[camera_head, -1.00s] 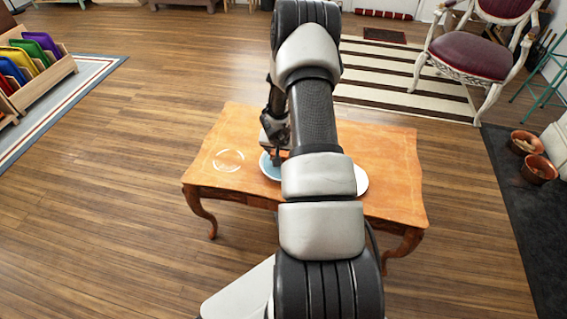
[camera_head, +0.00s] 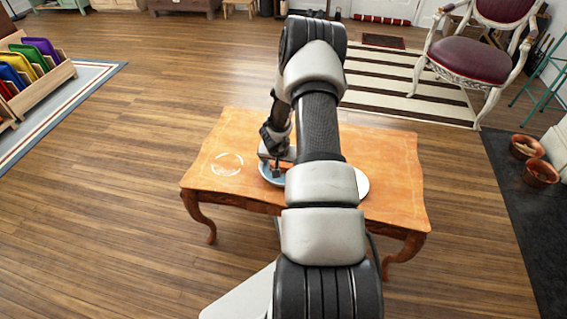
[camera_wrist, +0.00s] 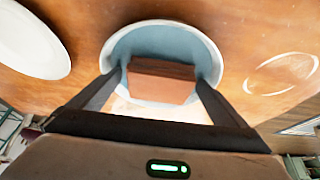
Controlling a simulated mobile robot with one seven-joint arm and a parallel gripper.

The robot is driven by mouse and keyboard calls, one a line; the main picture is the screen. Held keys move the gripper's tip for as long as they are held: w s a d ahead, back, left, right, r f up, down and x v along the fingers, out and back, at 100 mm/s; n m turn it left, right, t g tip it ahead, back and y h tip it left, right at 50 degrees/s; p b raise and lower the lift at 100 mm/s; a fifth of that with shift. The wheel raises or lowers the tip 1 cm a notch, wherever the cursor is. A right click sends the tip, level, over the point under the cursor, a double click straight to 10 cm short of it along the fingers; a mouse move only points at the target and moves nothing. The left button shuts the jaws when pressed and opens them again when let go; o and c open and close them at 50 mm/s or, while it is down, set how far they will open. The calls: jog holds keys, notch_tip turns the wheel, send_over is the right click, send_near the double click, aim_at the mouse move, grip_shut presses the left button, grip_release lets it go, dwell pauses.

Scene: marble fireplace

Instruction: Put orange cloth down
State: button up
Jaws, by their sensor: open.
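A brown-orange block-shaped thing (camera_wrist: 162,82), which looks like the folded orange cloth, lies in or over a round blue-lined dish (camera_wrist: 160,40) with a pale rim. The dish also shows in the head view (camera_head: 265,173), on the wooden table (camera_head: 392,175). My gripper (camera_wrist: 160,77) is open, with one finger on each side of the brown-orange thing. I cannot tell whether the fingers touch it. In the head view, my gripper (camera_head: 275,170) is over the dish, and my arm hides part of the table.
A white plate (camera_wrist: 30,40) lies left of the dish in the wrist view, and its edge shows in the head view (camera_head: 362,184). A pale ring mark (camera_head: 227,164) is on the tabletop. A chair (camera_head: 470,60) stands at the back right.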

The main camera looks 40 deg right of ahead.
jog(key=shift+r, duration=0.1)
jog(key=shift+a+r, duration=0.1)
jog(key=shift+r, duration=0.3)
jog(key=p+v, duration=0.4)
jog(key=v, duration=0.7)
jog(key=shift+s, duration=0.15)
jog(key=shift+a+r, duration=0.1)
